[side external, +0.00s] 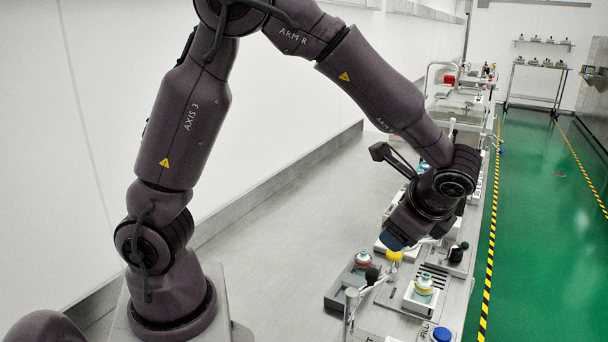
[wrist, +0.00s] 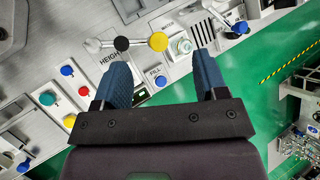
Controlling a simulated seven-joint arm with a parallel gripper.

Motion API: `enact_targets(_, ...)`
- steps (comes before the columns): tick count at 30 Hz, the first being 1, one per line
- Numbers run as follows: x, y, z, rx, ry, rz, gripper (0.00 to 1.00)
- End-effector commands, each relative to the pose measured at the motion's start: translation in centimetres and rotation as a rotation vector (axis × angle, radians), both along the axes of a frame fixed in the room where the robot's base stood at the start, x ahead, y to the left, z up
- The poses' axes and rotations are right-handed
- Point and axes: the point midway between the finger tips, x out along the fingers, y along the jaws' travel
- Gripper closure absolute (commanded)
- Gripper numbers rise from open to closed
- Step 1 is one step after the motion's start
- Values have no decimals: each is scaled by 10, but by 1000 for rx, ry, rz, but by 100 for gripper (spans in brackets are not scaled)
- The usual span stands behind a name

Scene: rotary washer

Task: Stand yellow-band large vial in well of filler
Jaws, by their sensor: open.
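My gripper (side external: 393,241) is open and empty, pointing down above the row of stations in the side view. In the wrist view its two blue fingers (wrist: 162,80) stand wide apart with nothing between them. Which well belongs to the filler is not clear.
A blue button (wrist: 161,81) sits by the FILL label. Green floor lies beyond the bench edge.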

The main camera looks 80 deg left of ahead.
Motion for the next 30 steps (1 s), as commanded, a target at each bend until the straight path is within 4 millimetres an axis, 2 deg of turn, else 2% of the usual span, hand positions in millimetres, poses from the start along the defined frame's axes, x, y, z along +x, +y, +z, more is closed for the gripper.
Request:
enact_targets(1,-15,6,19,-74,-63,75,34)
enact_targets(6,-65,14,62,-313,-257,318,34)
enact_targets(10,-104,14,85,-492,-406,490,34)
enact_targets(15,-145,8,101,-690,-577,670,34)
enact_targets(21,-167,2,106,-820,-683,779,34)
enact_targets(30,-170,1,107,-840,-695,797,34)
